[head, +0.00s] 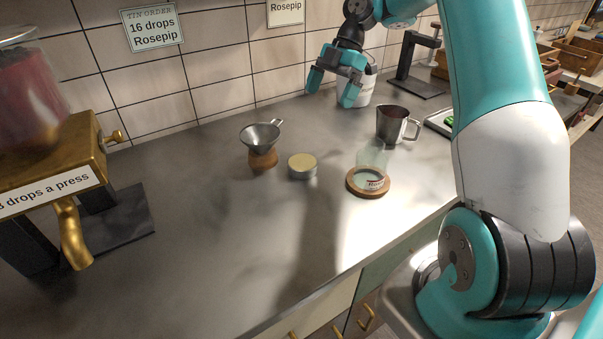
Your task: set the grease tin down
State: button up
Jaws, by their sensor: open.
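A small round metal tin with a pale yellow top (302,166), which looks like the grease tin, sits upright on the grey counter (230,230). It stands between a metal funnel on a wooden base and a glass on a round wooden coaster. My gripper (330,95) is open, with its teal fingers pointing down. It is at the back of the counter near the wall, behind and apart from the tin. I see nothing between the fingers.
The metal funnel (261,137) and the glass on its wooden coaster (368,184) flank the tin. A metal mug (392,125) and a white container (364,93) stand farther back. A brass dispenser (60,165) is at left. The front middle counter is clear.

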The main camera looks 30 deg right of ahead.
jog(key=f, duration=0.1)
jog(key=b, duration=0.2)
send_near(303, 161)
jog(key=x, duration=0.4)
jog(key=shift+d+f, duration=0.15)
jog(key=shift+f, duration=0.05)
jog(key=shift+a+p+x, duration=0.25)
jog(key=shift+p+x, duration=0.5)
jog(key=shift+x, duration=1.95)
jog(key=shift+r, duration=0.2)
jog(key=c, duration=1)
jog(key=shift+c, duration=0.2)
